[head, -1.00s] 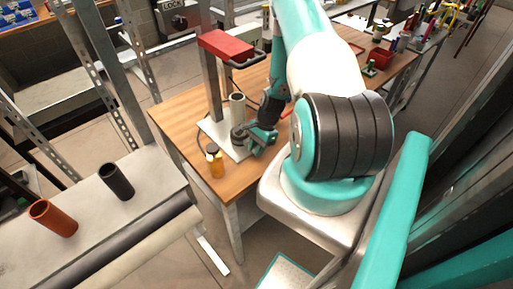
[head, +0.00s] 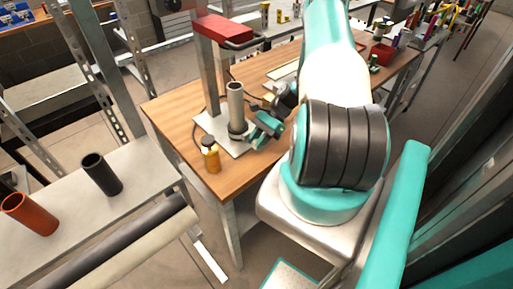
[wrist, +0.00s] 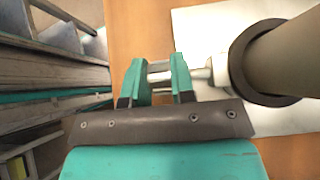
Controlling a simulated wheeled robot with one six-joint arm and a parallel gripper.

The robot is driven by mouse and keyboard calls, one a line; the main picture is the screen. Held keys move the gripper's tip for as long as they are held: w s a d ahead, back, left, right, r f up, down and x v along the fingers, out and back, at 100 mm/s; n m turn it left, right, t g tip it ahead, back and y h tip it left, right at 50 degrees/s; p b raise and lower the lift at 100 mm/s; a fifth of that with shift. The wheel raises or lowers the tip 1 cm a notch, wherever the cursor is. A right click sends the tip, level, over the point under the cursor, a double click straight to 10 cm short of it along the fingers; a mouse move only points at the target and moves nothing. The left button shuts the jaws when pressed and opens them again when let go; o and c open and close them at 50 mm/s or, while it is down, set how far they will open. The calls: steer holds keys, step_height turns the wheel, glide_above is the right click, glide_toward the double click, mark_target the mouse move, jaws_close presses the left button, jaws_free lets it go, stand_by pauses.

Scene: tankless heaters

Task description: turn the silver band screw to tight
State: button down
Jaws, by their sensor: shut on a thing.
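The silver band screw (wrist: 160,73) sticks out sideways from a dark band (wrist: 237,62) around an upright grey pipe (wrist: 295,55). My gripper (wrist: 158,78) is shut on the screw, with one teal finger on each side of it. In the head view, my gripper (head: 262,129) is low beside the right side of the pipe (head: 235,105), at the height of the band (head: 238,133). The screw is too small to make out there. The far side of the band is hidden by the pipe.
The pipe stands on a pale plate (head: 212,124) on a wooden table (head: 180,112). A post with a red top (head: 222,29) rises behind it. An amber bottle (head: 211,158) stands near the front table edge. A dark tube (head: 101,174) and an orange tube (head: 28,214) stand on the left bench.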

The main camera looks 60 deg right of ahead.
steer(key=shift+d+f+t+y+b, duration=0.15)
steer(key=shift+t+y+b, duration=0.25)
steer(key=shift+y+b, duration=0.55)
steer(key=c, duration=1)
jaws_free()
steer(key=shift+o, duration=0.2)
steer(key=shift+r, duration=0.2)
